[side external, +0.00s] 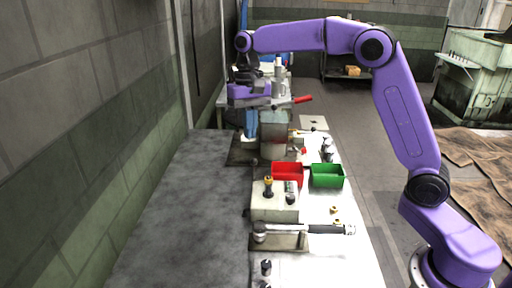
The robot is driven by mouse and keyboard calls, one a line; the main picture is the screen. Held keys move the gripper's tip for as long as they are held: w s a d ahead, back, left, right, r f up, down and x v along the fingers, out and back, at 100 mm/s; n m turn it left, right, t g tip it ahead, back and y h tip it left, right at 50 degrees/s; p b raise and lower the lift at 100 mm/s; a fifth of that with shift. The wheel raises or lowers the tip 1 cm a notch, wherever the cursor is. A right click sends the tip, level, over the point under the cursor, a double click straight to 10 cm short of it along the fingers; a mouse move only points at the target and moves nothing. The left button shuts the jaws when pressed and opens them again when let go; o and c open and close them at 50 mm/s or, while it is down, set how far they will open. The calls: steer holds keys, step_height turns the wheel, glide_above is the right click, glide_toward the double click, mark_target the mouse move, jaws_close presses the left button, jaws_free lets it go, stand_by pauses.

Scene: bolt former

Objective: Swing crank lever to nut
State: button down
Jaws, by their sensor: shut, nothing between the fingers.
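A lever with a red grip (302,99) sticks out to the right from the upper part of the grey machine (276,130) at the far end of the bench. A second, metal lever with a dark end (325,230) lies level across a plate in the foreground. I cannot tell which one is the crank lever, and no nut marking is legible. Small brass-coloured pieces (335,210), possibly nuts, lie on the bench. My gripper (240,104) is at the upper left of the machine, left of the red grip and apart from it. It is shut and looks empty; its fingertips are small and dark.
A red bin (287,174) and a green bin (327,176) stand mid-bench. The grey bench surface (185,225) on the left is clear, beside the wall.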

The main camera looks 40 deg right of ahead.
steer(key=w+d+f+m+y, duration=0.1)
steer(key=w+d+m, duration=0.7)
steer(key=w+d, duration=0.3)
steer(key=d, duration=0.3)
steer(key=shift+f, duration=0.4)
steer(key=shift+d+f, duration=0.1)
steer(key=shift+f, duration=0.05)
steer(key=s+a+f, duration=0.3)
steer(key=a+f, duration=0.2)
steer(key=f, duration=0.5)
steer(key=shift+s+a+f, duration=0.15)
steer(key=shift+f, duration=0.2)
